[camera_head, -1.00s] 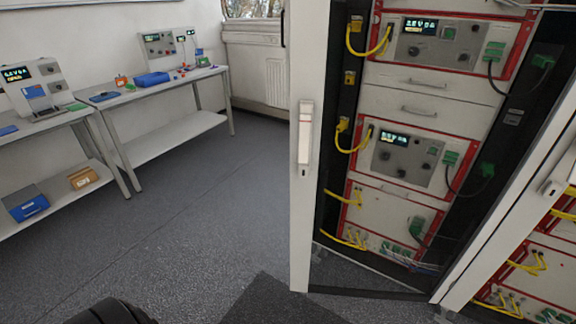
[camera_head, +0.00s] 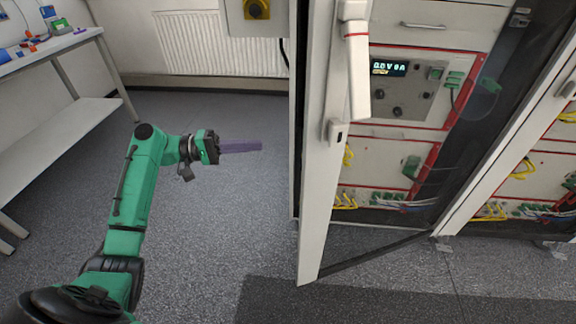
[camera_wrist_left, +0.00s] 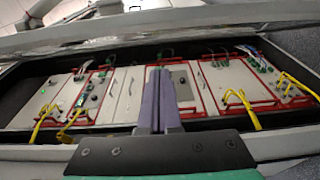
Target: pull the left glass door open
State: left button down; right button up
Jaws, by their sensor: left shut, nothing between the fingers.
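The left glass door (camera_head: 317,200) has a white frame and stands ajar, its left edge swung out toward me. A dark gap shows between it and the cabinet's left edge (camera_head: 296,120). Its white handle (camera_head: 357,75) with a red band stands out from the frame. My left gripper (camera_head: 258,146) has purple fingers, shut and empty. In the head view it points right, left of the door and apart from it in the picture. In the left wrist view its fingers (camera_wrist_left: 160,80) point toward the cabinet's instrument panels (camera_wrist_left: 210,85). My right gripper is out of view.
Red-edged instruments (camera_head: 400,95) with yellow and green cables fill the cabinet. Another door frame (camera_head: 505,145) is at right. A workbench (camera_head: 45,50) is at far left and a radiator (camera_head: 215,42) at the back. The grey floor (camera_head: 225,220) left of the door is clear.

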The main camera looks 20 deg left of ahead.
pick_arm(q)
jog(key=w+d+p, duration=0.1)
jog(key=d+p, duration=0.3)
jog(key=d, duration=0.7)
jog(key=shift+w+f, duration=0.15)
